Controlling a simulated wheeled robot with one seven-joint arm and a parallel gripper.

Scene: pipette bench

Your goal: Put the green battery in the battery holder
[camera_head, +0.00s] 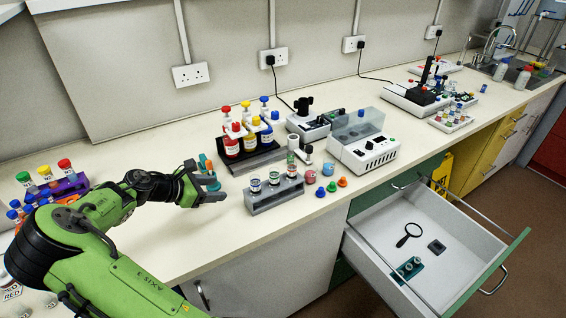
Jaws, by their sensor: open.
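My gripper (213,188) is open over the bench, left of the grey rack. Small upright teal-and-orange pieces (207,165) show just behind it; I cannot tell whether one is the green battery or whether the gripper touches them. In the open drawer (468,238) lies a small teal-and-dark piece (409,268), which may be the battery holder; its details are too small to tell. A small dark grey square (436,246) lies farther right in the drawer.
A grey rack (274,195) with vials stands right of my gripper, and a bottle stand (255,160) behind it. Coloured caps (326,188) and a white machine (363,146) are farther right. A purple rack (65,187) is at left. A magnifying glass (409,234) lies in the drawer.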

